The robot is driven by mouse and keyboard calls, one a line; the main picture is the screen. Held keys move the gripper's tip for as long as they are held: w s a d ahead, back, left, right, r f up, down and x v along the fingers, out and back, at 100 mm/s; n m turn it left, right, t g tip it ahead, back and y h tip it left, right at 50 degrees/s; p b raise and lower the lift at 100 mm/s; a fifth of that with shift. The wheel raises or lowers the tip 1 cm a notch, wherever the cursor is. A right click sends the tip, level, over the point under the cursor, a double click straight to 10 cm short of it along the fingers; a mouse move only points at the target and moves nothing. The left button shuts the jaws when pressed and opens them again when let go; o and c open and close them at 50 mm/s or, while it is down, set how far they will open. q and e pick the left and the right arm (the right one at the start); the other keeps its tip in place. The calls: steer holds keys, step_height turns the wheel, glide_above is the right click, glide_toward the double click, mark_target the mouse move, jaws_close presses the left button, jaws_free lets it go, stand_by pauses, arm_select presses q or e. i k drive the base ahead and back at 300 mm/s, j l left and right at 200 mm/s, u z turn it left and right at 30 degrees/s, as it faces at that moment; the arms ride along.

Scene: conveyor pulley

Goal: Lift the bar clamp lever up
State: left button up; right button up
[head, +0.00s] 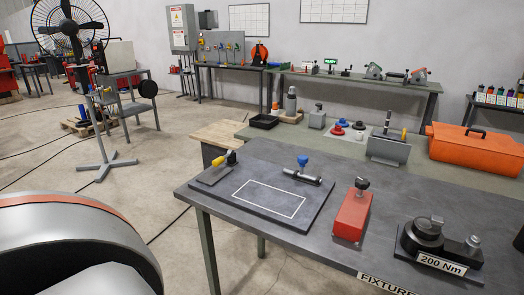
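A dark board (228,208) with a white outlined rectangle lies on the near grey table. At its left corner is a small clamp with a yellow lever handle (218,161), which slants up toward a dark tip. At its back right is a dark bar (302,177) with a blue knob (303,160) above it. I cannot tell for certain which of these two is the bar clamp. Neither of my grippers is in view, and nothing touches the clamps.
On the same table stand a red block (351,216) with a black knob and a black device (424,234) labelled 200 Nm. An orange toolbox (473,149) sits on a bench behind. A fan on a stand (105,150) is at left. The board's rectangle is empty.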

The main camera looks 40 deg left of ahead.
mark_target(218, 162)
steer(key=u, duration=1.7)
steer(key=i+z, duration=0.15)
steer(key=i+j, duration=0.05)
steer(key=i, duration=0.05)
